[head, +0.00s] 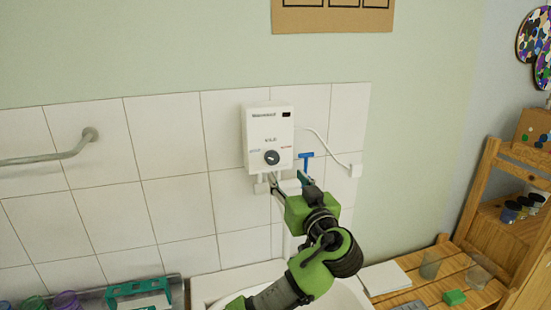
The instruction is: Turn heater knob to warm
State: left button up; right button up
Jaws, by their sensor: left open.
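The heater (257,128) is a white box on the tiled wall, in the upper middle of the head view. Its dark round knob (272,157) sits low on the front, with small lettering around it and red lettering to its right. The lettering and the knob's exact setting are too small to read. My left gripper (291,184) is open and empty, just below the heater and a little right of the knob. It looks apart from the knob. My right gripper is not in view.
A blue T-shaped handle (306,156) stands right beside the heater, close to my left gripper. A white sink (350,295) lies below. A metal rail (45,157) is on the left wall. A wooden slatted table (455,275) with cups stands at right.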

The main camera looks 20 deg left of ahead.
aim_at(274, 160)
pick_arm(q)
jog(key=p+x, duration=0.4)
jog(key=x, duration=0.5)
jog(key=shift+w+a+r, duration=0.1)
jog(key=shift+w+a, duration=0.05)
jog(key=shift+a, duration=0.05)
jog(key=shift+w+a+p, duration=0.3)
jog(key=shift+w+a, duration=0.05)
jog(key=shift+w, duration=0.2)
jog(key=c, duration=1.1)
